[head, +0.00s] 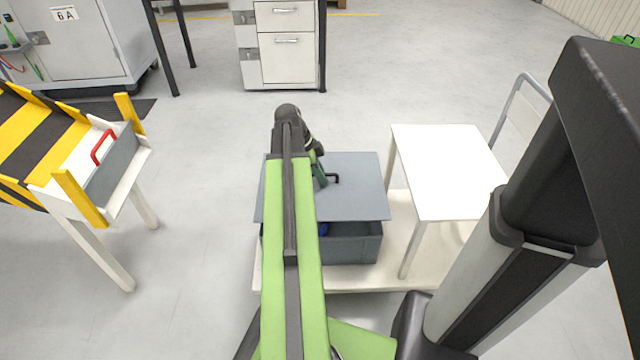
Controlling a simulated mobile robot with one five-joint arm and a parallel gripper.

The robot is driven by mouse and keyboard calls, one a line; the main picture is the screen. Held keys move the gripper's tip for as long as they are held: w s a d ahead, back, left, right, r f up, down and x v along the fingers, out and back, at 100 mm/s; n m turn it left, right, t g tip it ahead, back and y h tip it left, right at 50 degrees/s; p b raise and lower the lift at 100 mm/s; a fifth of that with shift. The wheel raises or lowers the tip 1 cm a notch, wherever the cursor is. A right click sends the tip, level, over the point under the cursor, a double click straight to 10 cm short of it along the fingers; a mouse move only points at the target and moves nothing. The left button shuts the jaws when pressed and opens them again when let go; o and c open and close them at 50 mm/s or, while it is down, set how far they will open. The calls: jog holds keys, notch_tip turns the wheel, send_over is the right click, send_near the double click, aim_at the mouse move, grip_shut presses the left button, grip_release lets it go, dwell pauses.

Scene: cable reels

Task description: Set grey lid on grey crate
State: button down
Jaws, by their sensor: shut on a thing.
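The grey lid (356,196) is a flat panel with a black handle (333,178) in its middle. It lies over the grey crate (351,249), covering the far part of the opening. The crate's near wall and a strip of its inside show below the lid's near edge, with something blue (323,229) inside. I cannot tell whether the lid touches the rim. My gripper (321,176) is at the lid's handle and shut on it. My green arm hides the left part of the lid and crate.
The crate stands on a low cream platform (397,267). A white table (447,168) stands close on the right. Drawers (287,63) stand behind; the floor between is clear.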

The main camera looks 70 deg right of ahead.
aim_at(320, 190)
notch_tip(320, 190, down, 7)
jog(key=b, duration=0.7)
jog(key=shift+f, duration=0.2)
jog(key=shift+w, duration=0.2)
jog(key=shift+f+b, duration=0.65)
jog(key=shift+b, duration=0.2)
jog(key=c, duration=1.4)
grip_release()
jog(key=shift+o, duration=0.2)
jog(key=shift+r, duration=0.1)
